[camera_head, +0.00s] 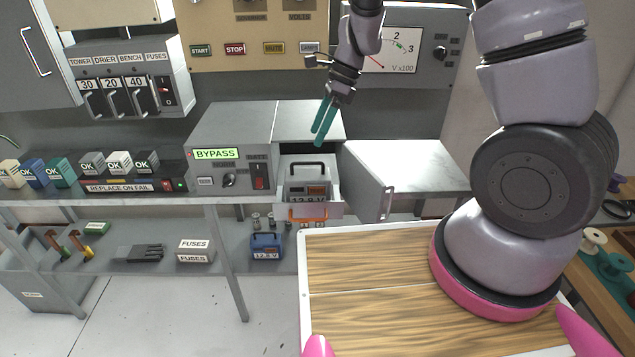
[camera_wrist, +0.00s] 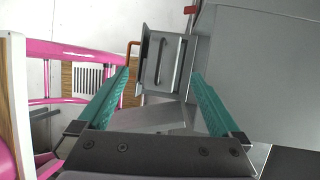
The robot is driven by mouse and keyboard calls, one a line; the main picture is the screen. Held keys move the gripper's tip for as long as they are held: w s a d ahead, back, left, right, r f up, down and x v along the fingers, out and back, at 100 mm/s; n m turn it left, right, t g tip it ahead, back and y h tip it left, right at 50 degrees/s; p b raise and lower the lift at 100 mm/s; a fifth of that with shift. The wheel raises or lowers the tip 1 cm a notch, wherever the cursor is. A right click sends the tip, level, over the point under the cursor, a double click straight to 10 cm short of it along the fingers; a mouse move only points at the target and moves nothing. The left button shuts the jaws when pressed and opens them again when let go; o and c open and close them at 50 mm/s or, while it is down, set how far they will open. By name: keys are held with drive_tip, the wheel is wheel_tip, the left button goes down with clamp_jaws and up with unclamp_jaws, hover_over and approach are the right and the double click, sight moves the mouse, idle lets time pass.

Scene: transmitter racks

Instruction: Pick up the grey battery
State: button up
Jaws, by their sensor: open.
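The grey battery (camera_head: 309,186) sits in an open drawer (camera_head: 334,207) of the grey cabinet in the head view. It has a dark carrying handle on top, and the drawer has an orange handle on its front. My gripper (camera_head: 318,137), with teal fingers, is open and empty above the drawer, apart from the battery. In the wrist view, the battery (camera_wrist: 170,62) and its handle appear between and beyond the open fingertips (camera_wrist: 160,75). The lower part of the battery is hidden by the drawer.
A blue battery (camera_head: 266,243) stands on the lower shelf, left of the drawer. A cabinet with a grey top (camera_head: 410,165) stands right of the drawer. A wood-topped tray (camera_head: 370,280) lies in front. The BYPASS panel (camera_head: 217,154) is left of the drawer.

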hover_over(302, 174)
drive_tip(key=d, duration=0.3)
drive_tip(key=shift+m, duration=0.4)
drive_tip(key=f, duration=0.4)
drive_tip(key=w+f, duration=0.1)
drive_tip(key=f, duration=0.2)
drive_tip(key=shift+a, duration=0.15)
drive_tip(key=x, duration=0.5)
drive_tip(key=shift+a+f, duration=0.1)
drive_tip(key=shift+f, duration=0.2)
drive_tip(key=c, duration=1.5)
clamp_jaws()
drive_tip(key=shift+r, duration=0.2)
